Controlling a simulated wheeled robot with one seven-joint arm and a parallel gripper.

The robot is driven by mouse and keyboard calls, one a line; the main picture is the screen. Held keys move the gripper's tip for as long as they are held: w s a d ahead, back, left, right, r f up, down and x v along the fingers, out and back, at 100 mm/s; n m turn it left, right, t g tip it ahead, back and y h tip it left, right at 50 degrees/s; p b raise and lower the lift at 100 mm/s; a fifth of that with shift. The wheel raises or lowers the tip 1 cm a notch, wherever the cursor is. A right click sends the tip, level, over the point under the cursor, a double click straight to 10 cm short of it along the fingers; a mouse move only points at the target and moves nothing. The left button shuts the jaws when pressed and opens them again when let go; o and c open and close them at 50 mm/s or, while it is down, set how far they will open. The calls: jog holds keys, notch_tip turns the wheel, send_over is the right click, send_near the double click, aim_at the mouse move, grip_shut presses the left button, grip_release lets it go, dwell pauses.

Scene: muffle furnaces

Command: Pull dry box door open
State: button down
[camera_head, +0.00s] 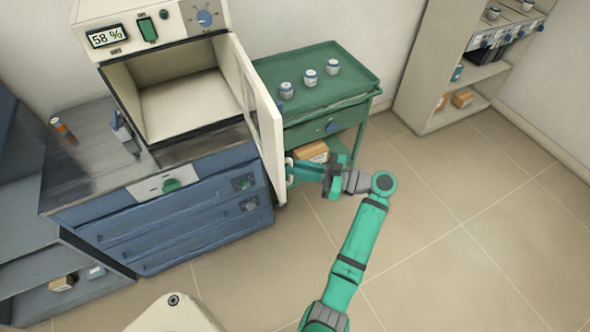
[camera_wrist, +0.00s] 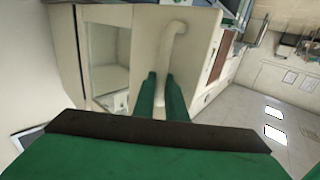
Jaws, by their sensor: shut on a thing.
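The dry box (camera_head: 170,75) is a cream cabinet with a display reading 58 % on the blue bench. Its door (camera_head: 258,115) stands wide open, swung out to the right, and the empty interior shows. My gripper (camera_head: 292,172) is at the outer face of the door, near its lower free edge. In the wrist view the door (camera_wrist: 140,60) fills the upper middle, with a white curved handle (camera_wrist: 172,40) on it. The two green fingers of my gripper (camera_wrist: 163,95) are shut on the lower part of that handle.
A green cart (camera_head: 330,95) with several small jars stands just right of the door. A cardboard box (camera_head: 312,152) is on its lower shelf. Shelving (camera_head: 440,75) stands at the back right. The floor (camera_head: 450,210) to the right is clear.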

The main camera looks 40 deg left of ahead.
jog(key=shift+w+a, duration=0.15)
jog(key=shift+a, duration=0.35)
jog(key=c, duration=1.8)
grip_release()
jog(key=shift+a, duration=0.1)
jog(key=shift+d, duration=0.25)
jog(key=v, duration=1.1)
jog(key=shift+a, duration=0.1)
